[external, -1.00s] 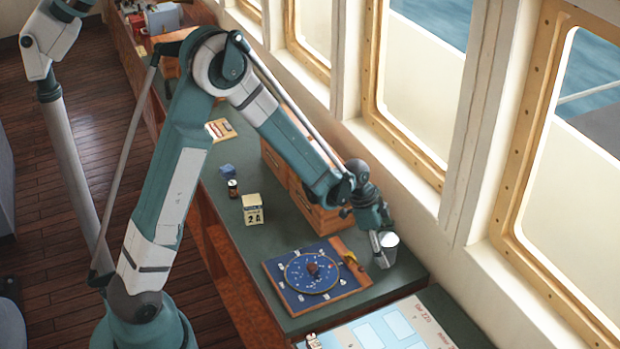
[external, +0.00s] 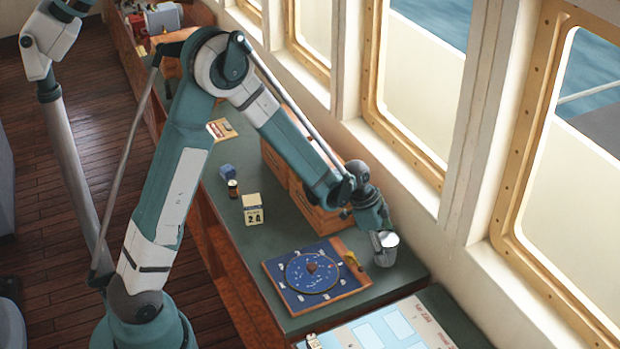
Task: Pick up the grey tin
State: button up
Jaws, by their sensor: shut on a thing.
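The grey tin (external: 386,252) is a small metallic cylinder with a bright top. It stands upright at the right end of the green counter, close to the window wall, or just above it; I cannot tell if its base touches. My gripper (external: 381,238) reaches down to the tin from the upper left and is shut on it near its upper part. The fingers are small and partly hidden by the wrist and the tin.
A blue star-chart board (external: 298,268) with a round dial lies left of the tin. A wooden drawer box (external: 322,212) stands behind it. A cream calendar block (external: 252,208), a small dark bottle (external: 233,189) and a blue cube (external: 227,171) stand farther along the counter.

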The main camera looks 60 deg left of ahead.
aim_at(394, 240)
jog(key=shift+r, duration=0.15)
jog(key=shift+r, duration=4.9)
